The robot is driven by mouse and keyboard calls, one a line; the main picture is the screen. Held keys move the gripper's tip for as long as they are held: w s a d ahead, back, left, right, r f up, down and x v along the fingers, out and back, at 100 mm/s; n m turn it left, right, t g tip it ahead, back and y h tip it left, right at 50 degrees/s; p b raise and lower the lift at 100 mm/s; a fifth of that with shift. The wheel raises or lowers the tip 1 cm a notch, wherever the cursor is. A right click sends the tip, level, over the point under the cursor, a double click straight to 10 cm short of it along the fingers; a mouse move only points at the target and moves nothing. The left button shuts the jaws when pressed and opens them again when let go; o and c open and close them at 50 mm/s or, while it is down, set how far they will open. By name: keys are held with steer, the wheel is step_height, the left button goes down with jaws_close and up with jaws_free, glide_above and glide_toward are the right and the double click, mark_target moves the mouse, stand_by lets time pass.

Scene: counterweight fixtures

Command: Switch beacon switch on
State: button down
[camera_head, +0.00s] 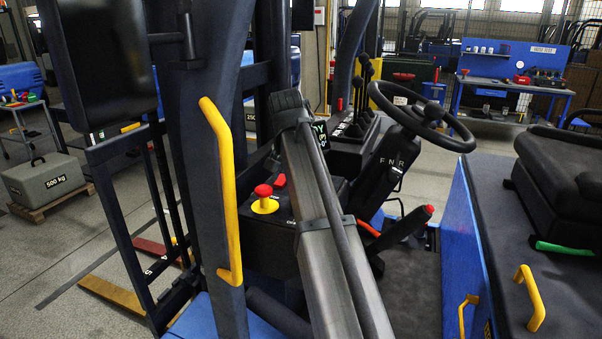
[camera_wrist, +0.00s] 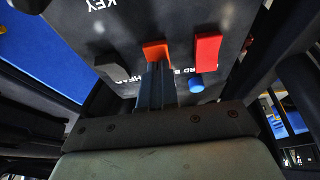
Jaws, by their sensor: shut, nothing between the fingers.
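In the wrist view a dark control panel (camera_wrist: 130,22) fills the top, with white lettering that is partly covered. An orange rocker-like switch (camera_wrist: 156,50) and a larger red switch (camera_wrist: 207,48) stand out from it. I cannot read which label belongs to the beacon switch. My gripper (camera_wrist: 156,72) is shut and empty, its fingertips right at the lower edge of the orange switch; whether they touch it is unclear. In the head view a red switch (camera_head: 279,181) shows on the console; my gripper is hidden there.
A blue knob (camera_wrist: 196,86) sits below the red switch and a dark knob (camera_wrist: 108,66) is left of the fingers. In the head view a red mushroom button (camera_head: 264,191), a yellow grab handle (camera_head: 223,190) and a steering wheel (camera_head: 425,115) crowd the console.

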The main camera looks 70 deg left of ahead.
steer(key=shift+r, duration=0.5)
steer(key=v, duration=1.3)
steer(key=shift+w+a+r, duration=0.1)
steer(key=shift+w+a+r, duration=0.2)
steer(key=shift+w+a, duration=0.2)
steer(key=shift+w, duration=0.15)
steer(key=shift+f, duration=0.15)
steer(key=x, duration=1.3)
steer(key=shift+s+d+f, duration=0.1)
steer(key=shift+f, duration=0.35)
steer(key=shift+f, duration=0.1)
